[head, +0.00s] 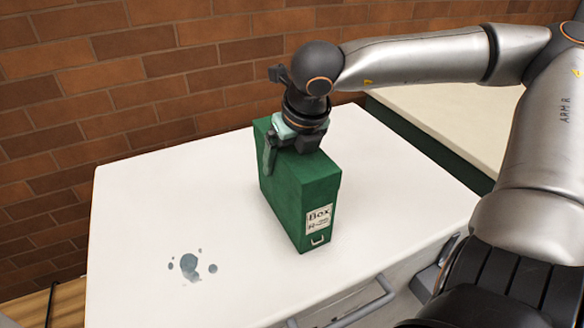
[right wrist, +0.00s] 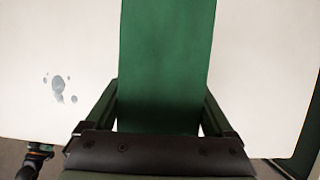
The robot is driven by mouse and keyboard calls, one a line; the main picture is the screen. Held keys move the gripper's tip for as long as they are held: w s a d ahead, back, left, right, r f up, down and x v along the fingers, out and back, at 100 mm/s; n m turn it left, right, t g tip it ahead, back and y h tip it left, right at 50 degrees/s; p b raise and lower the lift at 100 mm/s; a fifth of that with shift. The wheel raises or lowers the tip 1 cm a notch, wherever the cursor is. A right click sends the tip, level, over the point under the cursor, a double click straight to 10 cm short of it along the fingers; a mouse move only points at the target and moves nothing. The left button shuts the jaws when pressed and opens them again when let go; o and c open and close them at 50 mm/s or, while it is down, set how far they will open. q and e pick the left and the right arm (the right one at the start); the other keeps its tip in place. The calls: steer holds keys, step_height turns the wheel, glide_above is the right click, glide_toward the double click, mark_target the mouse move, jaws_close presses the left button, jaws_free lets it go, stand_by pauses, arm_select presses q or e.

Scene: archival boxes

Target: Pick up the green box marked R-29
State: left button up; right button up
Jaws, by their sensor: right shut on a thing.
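A green upright box (head: 297,195) stands on the white cabinet top (head: 140,225). Its front has a white label reading "Box" with a line starting with "R" below; the rest is too small to read. A small metal pull sits under the label. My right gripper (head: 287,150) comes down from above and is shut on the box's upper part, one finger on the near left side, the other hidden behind. In the right wrist view the green box (right wrist: 167,60) runs between the two fingers (right wrist: 160,108).
Grey-blue stains (head: 190,265) mark the white top left of the box. A brick wall (head: 120,80) rises behind. A green unit with a cream top (head: 450,120) stands at the right. A metal handle (head: 365,308) is on the cabinet front. The top around the box is clear.

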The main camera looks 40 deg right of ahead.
jaws_close()
steer(key=shift+r, duration=0.1)
stand_by(0.3)
